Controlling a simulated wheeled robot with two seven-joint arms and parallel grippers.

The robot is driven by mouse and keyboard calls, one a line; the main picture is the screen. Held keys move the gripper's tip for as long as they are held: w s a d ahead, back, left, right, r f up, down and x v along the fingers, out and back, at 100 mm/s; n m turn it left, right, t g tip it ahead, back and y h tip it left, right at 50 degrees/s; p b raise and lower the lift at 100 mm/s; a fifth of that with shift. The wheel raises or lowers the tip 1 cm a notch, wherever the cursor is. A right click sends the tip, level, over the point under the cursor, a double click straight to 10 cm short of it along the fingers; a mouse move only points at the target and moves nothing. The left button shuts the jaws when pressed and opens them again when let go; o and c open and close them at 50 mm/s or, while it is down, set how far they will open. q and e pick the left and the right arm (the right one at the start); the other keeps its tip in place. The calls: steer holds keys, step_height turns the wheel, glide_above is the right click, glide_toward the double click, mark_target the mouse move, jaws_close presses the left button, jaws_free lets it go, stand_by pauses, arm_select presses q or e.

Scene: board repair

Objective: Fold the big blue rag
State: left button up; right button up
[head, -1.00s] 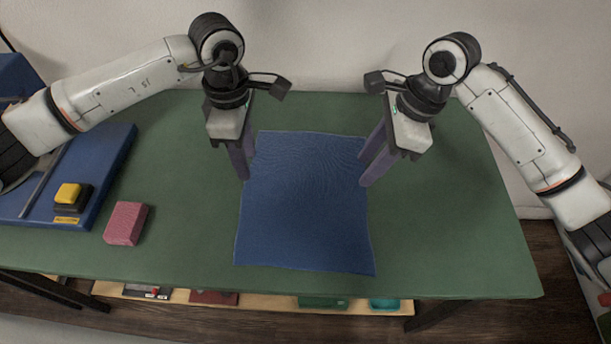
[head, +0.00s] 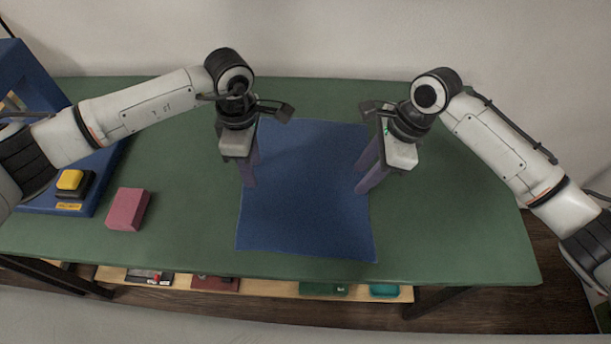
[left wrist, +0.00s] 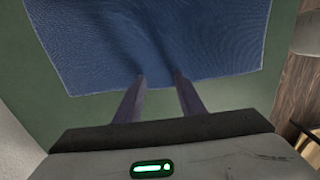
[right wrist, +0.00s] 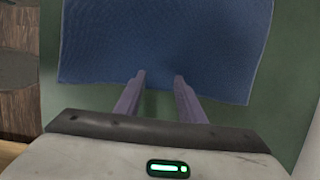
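The big blue rag (head: 300,215) lies spread out and unfolded on the green table, slightly wavy at its edges. My left gripper (head: 252,172) points down at the rag's left edge. In the left wrist view its two fingers (left wrist: 159,77) stand apart, tips over the rag's margin with nothing clearly between them. My right gripper (head: 364,174) points down at the rag's right edge. In the right wrist view its fingers (right wrist: 160,77) are also apart over the rag (right wrist: 165,40). I cannot tell whether the tips touch the cloth.
A pink-red block (head: 128,208) lies on the green table (head: 450,230) to the left. A blue fixture with a yellow button (head: 70,180) stands at the far left. The table is clear right of the rag. A lower shelf (head: 255,286) holds several items.

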arm_select(q)
steer(key=shift+f, duration=0.15)
arm_select(e)
steer(key=shift+f, duration=0.15)
arm_select(q)
jaws_close()
arm_select(e)
jaws_close()
